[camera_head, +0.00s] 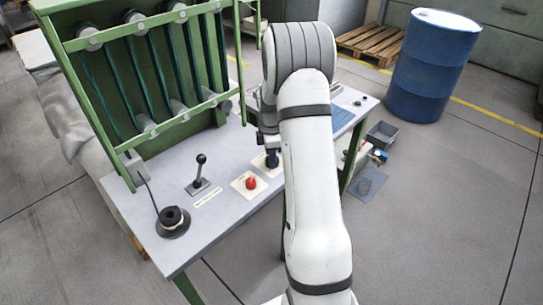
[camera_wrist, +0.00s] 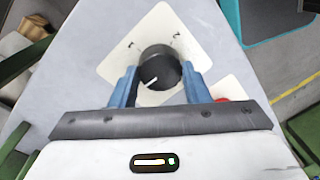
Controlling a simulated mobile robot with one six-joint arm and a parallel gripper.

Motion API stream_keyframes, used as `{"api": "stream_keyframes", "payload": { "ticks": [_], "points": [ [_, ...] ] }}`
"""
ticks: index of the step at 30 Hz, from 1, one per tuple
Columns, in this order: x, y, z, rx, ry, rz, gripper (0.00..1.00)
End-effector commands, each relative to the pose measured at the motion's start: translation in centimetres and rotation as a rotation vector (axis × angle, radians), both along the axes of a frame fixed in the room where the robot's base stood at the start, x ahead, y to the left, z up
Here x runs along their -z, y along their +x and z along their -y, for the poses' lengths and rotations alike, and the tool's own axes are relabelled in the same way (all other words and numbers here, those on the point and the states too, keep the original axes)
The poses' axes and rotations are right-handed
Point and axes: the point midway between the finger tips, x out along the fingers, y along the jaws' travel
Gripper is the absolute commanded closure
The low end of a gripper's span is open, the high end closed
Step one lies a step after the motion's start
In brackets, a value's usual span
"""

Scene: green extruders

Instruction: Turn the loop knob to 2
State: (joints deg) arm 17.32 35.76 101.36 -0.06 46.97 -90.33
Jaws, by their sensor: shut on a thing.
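The loop knob is a round black knob (camera_wrist: 158,68) with a white pointer line, on a pale square plate (camera_wrist: 205,35) in the wrist view. Its pointer aims toward the lower left of that view. Small dark marks sit on the plate beyond the knob, too small to read. My gripper (camera_wrist: 160,82) has its two blue fingers on either side of the knob, shut on it. In the head view my gripper (camera_head: 268,150) is over the table, at a dark blue knob area mostly hidden by my arm.
A red button (camera_head: 251,183) on a pale plate and a black lever (camera_head: 200,172) stand left of my gripper on the grey table (camera_head: 225,205). A black spool (camera_head: 173,220) sits near the front corner. A green frame (camera_head: 150,70) rises behind. A blue barrel (camera_head: 430,65) stands on the floor.

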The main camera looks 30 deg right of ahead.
Motion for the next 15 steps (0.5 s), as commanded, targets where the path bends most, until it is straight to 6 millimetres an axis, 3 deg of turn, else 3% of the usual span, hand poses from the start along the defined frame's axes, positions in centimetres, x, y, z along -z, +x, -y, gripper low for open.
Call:
{"api": "stream_keyframes", "payload": {
  "ticks": [15],
  "points": [
    [-0.07, 0.21, 0.25, 0.416, -0.001, 0.006, 0.81]
  ]
}}
